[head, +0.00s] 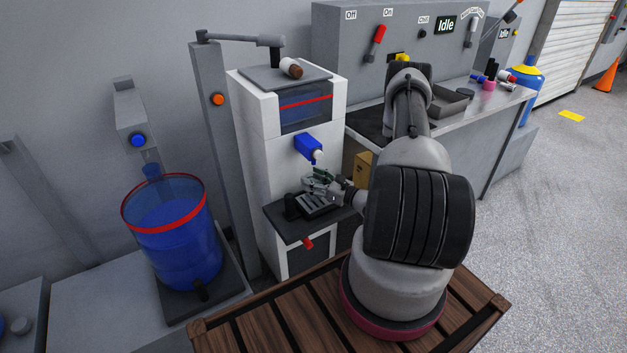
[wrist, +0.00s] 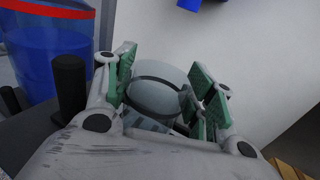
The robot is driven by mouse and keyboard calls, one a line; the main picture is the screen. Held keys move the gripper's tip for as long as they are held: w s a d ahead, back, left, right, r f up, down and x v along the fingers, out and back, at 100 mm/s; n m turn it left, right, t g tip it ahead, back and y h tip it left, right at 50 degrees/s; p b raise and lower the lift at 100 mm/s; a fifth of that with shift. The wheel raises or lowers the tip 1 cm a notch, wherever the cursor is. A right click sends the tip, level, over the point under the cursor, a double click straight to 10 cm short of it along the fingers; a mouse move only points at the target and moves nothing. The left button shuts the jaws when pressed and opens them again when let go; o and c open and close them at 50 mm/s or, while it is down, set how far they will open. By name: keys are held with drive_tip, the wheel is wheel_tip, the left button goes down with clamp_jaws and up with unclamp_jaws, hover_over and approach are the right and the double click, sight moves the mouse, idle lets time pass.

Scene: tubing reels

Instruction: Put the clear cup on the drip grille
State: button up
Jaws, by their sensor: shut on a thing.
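My gripper (head: 321,182) is at the white dispenser, low over the drip grille. In the wrist view its green-padded fingers (wrist: 168,88) are shut on the clear cup (wrist: 155,92), one finger on each side. The cup is see-through with a dark band across it. In the head view it is too small and covered by the fingers to make out well. The drip grille (head: 322,206) is a dark slatted plate on the dispenser's dark shelf. Slats show near the cup's base in the wrist view; I cannot tell whether the cup touches them.
A blue spout (head: 308,147) juts from the white dispenser (head: 262,150) above my gripper. A red tap (head: 308,243) sticks out below the shelf. A blue drum (head: 170,240) stands at left. A grey bench (head: 487,108) with small items is behind my arm.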

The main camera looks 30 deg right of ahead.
drive_tip(key=o, duration=1.1)
drive_tip(key=v, duration=1.1)
drive_tip(key=s+a+r+n+g+y, duration=0.1)
drive_tip(key=s+a+r+n+g, duration=0.1)
drive_tip(key=a+r+n+g, duration=0.5)
drive_tip(key=s+a+r+n+g+y, duration=0.25)
drive_tip(key=r+n, duration=0.25)
drive_tip(key=r, duration=0.5)
drive_tip(key=s+a+r+n+g+y, duration=0.1)
drive_tip(key=s+a+r+n+g, duration=0.2)
drive_tip(key=a+r+n+g, duration=0.4)
drive_tip(key=s+d+r+n+t+h, duration=0.2)
drive_tip(key=s+r+n+h, duration=0.4)
drive_tip(key=r, duration=0.2)
drive_tip(key=s+d+r+n+t+h, duration=0.2)
drive_tip(key=s+r+n+h, duration=0.4)
drive_tip(key=r, duration=0.3)
drive_tip(key=shift+s+d, duration=0.4)
drive_tip(key=shift+s, duration=0.3)
drive_tip(key=shift+r+t, duration=0.1)
drive_tip(key=shift+t, duration=0.15)
